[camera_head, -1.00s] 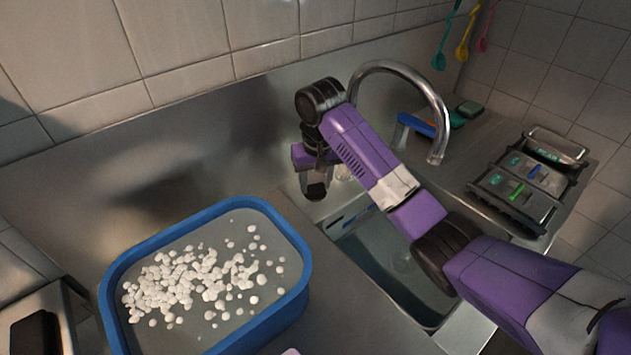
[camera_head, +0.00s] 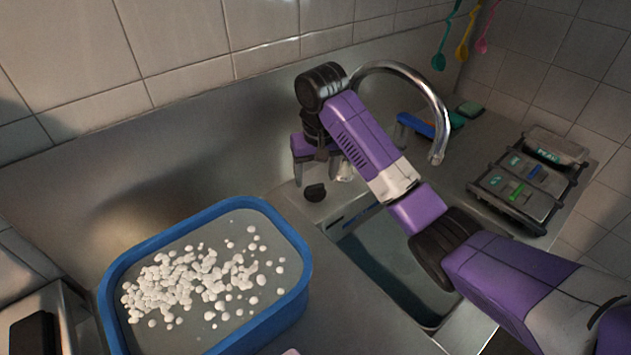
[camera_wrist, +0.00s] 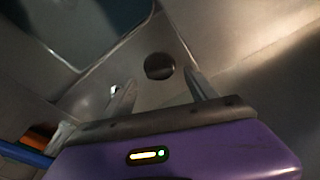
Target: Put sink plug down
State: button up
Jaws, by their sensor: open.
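The sink plug (camera_head: 315,193) is a small dark round piece. It lies on the metal ledge at the back left corner of the sink basin (camera_head: 385,262). In the wrist view the plug (camera_wrist: 159,66) shows just beyond and between my fingertips, apart from them. My gripper (camera_head: 314,178) is open and empty a little above the plug. In the wrist view both fingers of my gripper (camera_wrist: 160,80) are spread with bare counter between them.
A blue-rimmed tub (camera_head: 305,262) of white pieces stands on the counter at left. A curved faucet (camera_head: 425,90) arches behind my arm. A blue-handled item (camera_head: 415,124) and a rack of labelled containers (camera_head: 525,180) are at right.

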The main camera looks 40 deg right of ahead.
aim_at(318, 199)
notch_tip(318, 199, up, 9)
jog(key=s+p, duration=0.1)
jog(key=p, duration=0.5)
jog(key=shift+a, duration=0.25)
jog(key=shift+s+f, duration=0.1)
jog(key=shift+s, duration=0.1)
